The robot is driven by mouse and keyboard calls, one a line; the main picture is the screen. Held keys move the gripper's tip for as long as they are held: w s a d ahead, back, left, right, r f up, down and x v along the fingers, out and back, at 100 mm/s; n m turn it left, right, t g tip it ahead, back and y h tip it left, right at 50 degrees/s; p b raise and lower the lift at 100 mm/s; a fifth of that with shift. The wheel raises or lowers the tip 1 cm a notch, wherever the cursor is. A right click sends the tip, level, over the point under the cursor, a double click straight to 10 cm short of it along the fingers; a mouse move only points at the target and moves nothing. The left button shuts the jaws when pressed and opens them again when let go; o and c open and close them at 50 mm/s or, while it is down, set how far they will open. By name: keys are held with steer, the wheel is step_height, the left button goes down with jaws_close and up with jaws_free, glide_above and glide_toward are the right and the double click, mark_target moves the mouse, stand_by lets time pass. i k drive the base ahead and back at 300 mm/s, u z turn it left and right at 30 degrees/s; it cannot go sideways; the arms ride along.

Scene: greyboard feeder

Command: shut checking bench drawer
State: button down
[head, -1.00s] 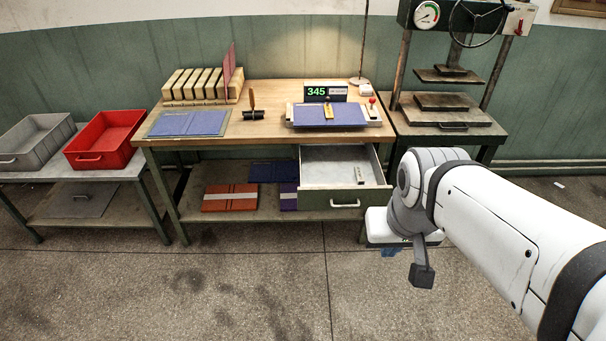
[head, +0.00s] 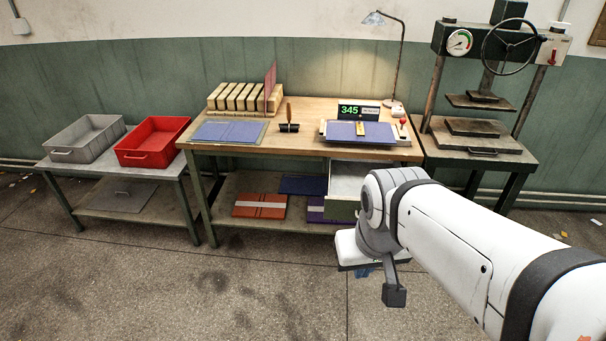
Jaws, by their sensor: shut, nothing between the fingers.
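The checking bench (head: 290,148) has a wooden top and green legs. Its drawer (head: 341,209) hangs under the right part of the top and stands pulled out. Its pale inside (head: 348,176) and the left part of its green front show. My arm covers the right part of the drawer, including its handle. My gripper (head: 362,271) is low in front of the drawer front, mostly hidden behind my own wrist. It is shut and holds nothing. I cannot tell whether it touches the drawer.
A lower shelf (head: 225,222) holds orange and blue boards. A digital display (head: 358,110) and a lamp (head: 385,20) stand on the bench top. A press (head: 480,140) stands right. A side table with a red tray (head: 152,142) and grey tray (head: 88,138) stands left. Floor in front is clear.

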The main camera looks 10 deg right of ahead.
mark_target(347, 176)
steer(key=u, duration=0.1)
steer(key=i, duration=1)
